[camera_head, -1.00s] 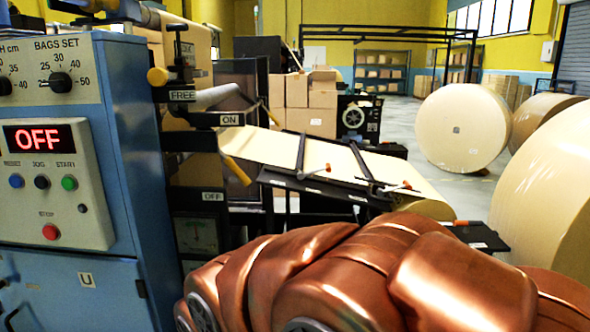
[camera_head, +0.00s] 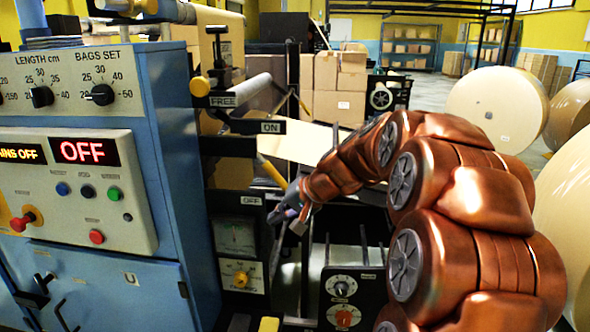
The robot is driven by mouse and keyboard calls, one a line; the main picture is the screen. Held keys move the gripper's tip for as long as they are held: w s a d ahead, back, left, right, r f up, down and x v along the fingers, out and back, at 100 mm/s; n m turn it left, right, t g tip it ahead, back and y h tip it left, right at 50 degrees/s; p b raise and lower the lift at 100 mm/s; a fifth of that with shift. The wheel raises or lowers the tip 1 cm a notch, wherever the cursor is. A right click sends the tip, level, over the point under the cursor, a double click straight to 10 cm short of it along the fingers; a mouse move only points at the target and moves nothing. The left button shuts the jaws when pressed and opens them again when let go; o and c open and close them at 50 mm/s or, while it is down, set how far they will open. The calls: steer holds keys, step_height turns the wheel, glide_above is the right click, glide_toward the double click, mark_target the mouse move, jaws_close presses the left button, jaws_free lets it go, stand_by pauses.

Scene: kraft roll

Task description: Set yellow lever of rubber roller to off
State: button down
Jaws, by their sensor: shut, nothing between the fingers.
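The yellow lever (camera_head: 272,170) slants down to the right, between the ON plate (camera_head: 270,127) and the lower OFF plate (camera_head: 251,200). A grey roller (camera_head: 243,90) lies above the ON plate, near the FREE plate (camera_head: 222,101). My gripper (camera_head: 281,214) is shut and empty, just below the lever's lower end and to the right of the OFF plate. Whether it touches the lever is too small to tell. My copper-coloured arm reaches in from the right and hides part of the paper web behind.
The blue control cabinet (camera_head: 172,150) stands close on the left. Large paper rolls (camera_head: 497,105) and cartons (camera_head: 335,85) stand behind.

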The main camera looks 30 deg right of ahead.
steer(key=w+d+r+m+t+h+p, duration=0.15)
steer(key=d+r, duration=0.25)
steer(key=d, duration=0.5)
steer(key=w+d+r+m+t+h+p, duration=0.15)
steer(key=d+r, duration=0.25)
steer(key=d, duration=0.5)
steer(key=p, duration=0.1)
glide_toward(284, 190)
steer(key=w+d, duration=0.4)
steer(key=shift+m+t, duration=0.4)
steer(key=shift+w+a+f+p, duration=0.4)
steer(key=shift+w+a+f, duration=0.65)
steer(key=shift+a+f, duration=0.15)
steer(key=f+b, duration=0.1)
steer(key=b, duration=0.2)
steer(key=w+a+f+t+y+b, duration=0.1)
steer(key=b, duration=0.2)
steer(key=shift+w+a+f+m, duration=0.15)
steer(key=shift+a+f+m, duration=0.05)
steer(key=shift+f+m, duration=0.1)
steer(key=a+t+b, duration=0.1)
steer(key=b, duration=0.3)
steer(key=shift+w+f+y, duration=0.4)
steer(key=shift+s, duration=0.1)
